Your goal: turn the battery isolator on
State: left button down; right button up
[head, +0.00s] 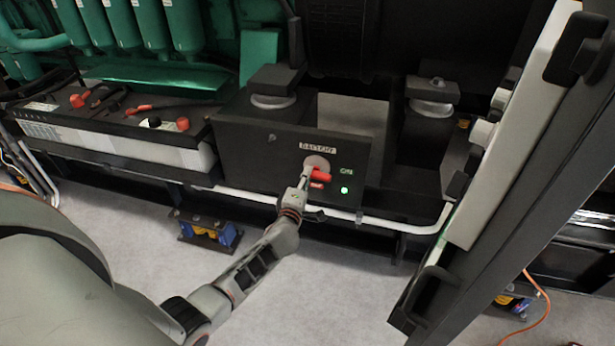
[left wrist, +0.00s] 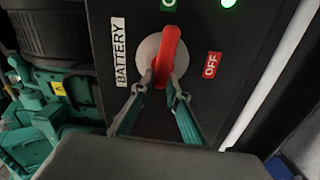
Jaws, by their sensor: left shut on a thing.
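The battery isolator is a red handle (head: 320,175) on a pale round dial, on the front of a black box (head: 262,160) labelled BATTERY. In the left wrist view the red handle (left wrist: 168,52) points up toward the green ON mark (left wrist: 168,4), and the red OFF label (left wrist: 212,65) is to its right. My left gripper (head: 306,178) is at the dial from below. Its two fingers are shut on the handle's lower end in the left wrist view (left wrist: 158,88). A green lamp (head: 344,189) beside the dial is lit. My right gripper is not in view.
A battery (head: 110,145) with red terminal caps stands left of the box. A white pipe (head: 385,228) runs below the box. A large pale panel with a dark frame (head: 510,130) rises close on the right. The grey floor (head: 300,285) in front is mostly clear.

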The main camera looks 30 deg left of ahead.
pick_arm(q)
jog(key=shift+f+n, duration=0.2)
jog(key=shift+n, duration=0.4)
jog(key=c, duration=2)
grip_release()
jog(key=shift+o, duration=0.2)
jog(key=v, duration=1.2)
jog(key=shift+d, duration=0.1)
